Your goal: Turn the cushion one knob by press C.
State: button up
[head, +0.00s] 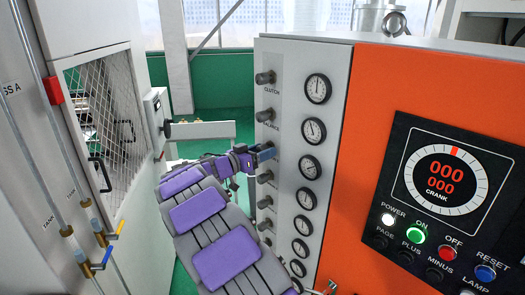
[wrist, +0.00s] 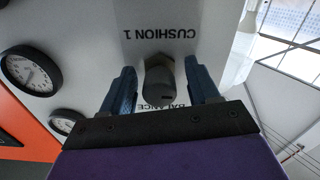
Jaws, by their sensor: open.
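The cushion one knob (wrist: 159,78) is a dark grey cylinder on the light grey panel. The label CUSHION 1 (wrist: 160,33) appears upside down beside it in the wrist view. My gripper (wrist: 162,88) is open, with one blue finger on each side of the knob and a visible gap on both sides. In the head view my gripper (head: 264,153) is at the third knob position from the top and hides that knob.
Other knobs, such as the clutch knob (head: 265,77) and balance knob (head: 265,115), stand in the same column. A column of round gauges (head: 310,167) runs beside them. An orange panel (head: 350,160) with a crank display (head: 446,180) and buttons is at right.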

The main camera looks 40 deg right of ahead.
jog(key=shift+d, duration=0.25)
jog(key=shift+a, duration=0.1)
jog(key=shift+c, duration=0.2)
jog(key=c, duration=0.9)
